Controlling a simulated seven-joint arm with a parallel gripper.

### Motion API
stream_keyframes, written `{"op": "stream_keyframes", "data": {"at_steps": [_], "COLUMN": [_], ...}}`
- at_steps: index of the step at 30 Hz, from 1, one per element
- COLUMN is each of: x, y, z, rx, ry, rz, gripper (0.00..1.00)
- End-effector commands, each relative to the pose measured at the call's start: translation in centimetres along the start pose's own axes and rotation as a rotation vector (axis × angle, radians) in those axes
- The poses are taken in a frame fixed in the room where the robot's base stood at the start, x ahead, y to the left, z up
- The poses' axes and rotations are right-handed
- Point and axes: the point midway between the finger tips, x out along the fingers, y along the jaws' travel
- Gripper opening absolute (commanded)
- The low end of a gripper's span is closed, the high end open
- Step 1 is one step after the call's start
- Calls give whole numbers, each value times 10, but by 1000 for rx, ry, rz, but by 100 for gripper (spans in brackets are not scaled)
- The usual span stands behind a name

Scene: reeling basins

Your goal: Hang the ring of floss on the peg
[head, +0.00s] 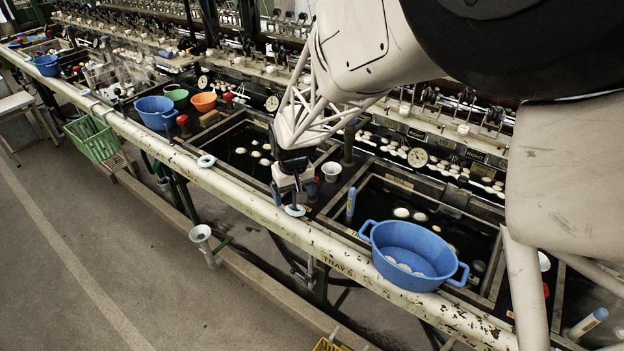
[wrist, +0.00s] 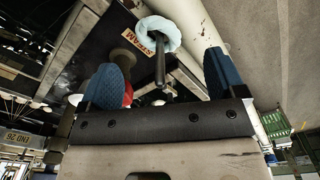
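A pale blue ring of floss (head: 294,210) lies at the near rim of the basins, just below my gripper (head: 292,187). In the wrist view the ring (wrist: 158,35) looks whole and soft. A dark upright peg (wrist: 160,68) rises from within it, so the ring appears to be around the peg's base. My gripper (wrist: 160,82) points down with its two blue fingers wide apart, one on each side of the peg. Nothing is between the fingers except the peg's near end, and the ring is beyond the fingertips, apart from them.
A blue oval tub (head: 415,255) stands on the rim to the right, and a white cup (head: 331,171) is close beside my gripper.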

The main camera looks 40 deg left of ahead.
Motion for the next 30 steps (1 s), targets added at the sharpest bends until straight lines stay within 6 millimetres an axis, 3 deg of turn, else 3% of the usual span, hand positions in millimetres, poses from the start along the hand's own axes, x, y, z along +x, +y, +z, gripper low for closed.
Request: {"op": "stream_keyframes", "data": {"at_steps": [14,30], "x": [-10,-71], "y": [0,0], "z": [0,0], "rx": [0,0], "ry": [1,1], "rz": [0,0], "gripper": [89,89]}}
